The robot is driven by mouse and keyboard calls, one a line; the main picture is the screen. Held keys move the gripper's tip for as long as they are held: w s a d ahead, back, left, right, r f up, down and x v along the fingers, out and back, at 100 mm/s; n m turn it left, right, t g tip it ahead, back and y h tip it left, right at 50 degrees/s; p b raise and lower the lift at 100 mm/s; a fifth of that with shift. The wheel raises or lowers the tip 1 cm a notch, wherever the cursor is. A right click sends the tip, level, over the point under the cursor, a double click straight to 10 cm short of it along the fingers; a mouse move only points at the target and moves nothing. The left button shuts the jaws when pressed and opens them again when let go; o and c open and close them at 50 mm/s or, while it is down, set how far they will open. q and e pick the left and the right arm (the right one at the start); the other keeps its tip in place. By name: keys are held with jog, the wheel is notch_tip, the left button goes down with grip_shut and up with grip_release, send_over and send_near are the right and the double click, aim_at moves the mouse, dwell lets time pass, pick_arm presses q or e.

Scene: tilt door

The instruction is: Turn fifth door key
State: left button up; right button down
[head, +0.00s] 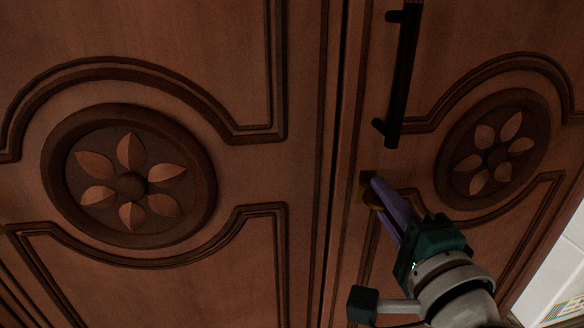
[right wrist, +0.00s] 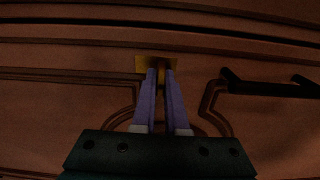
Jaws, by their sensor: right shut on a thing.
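The brown wooden door (head: 430,235) has carved panels. A brass lock plate (head: 369,190) sits near its left edge, below the black handle, and shows in the right wrist view (right wrist: 143,65) just beyond my fingertips. My right gripper (head: 378,196) reaches in from the lower right with its purple fingers at the lock plate. In the right wrist view its fingers (right wrist: 161,72) are close together on a small dark key (right wrist: 161,76) at the plate, mostly hidden between them. My left gripper is not in view.
A black bar handle (head: 401,75) stands out from the door above the lock. A second carved panel (head: 245,60) fills the left, past a dark vertical seam. A white surface (head: 557,270) shows at the lower right.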

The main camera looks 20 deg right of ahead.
jog(key=c, duration=1)
grip_release()
jog(key=shift+o, duration=0.2)
jog(key=v, duration=1)
jog(key=shift+w+r, duration=0.1)
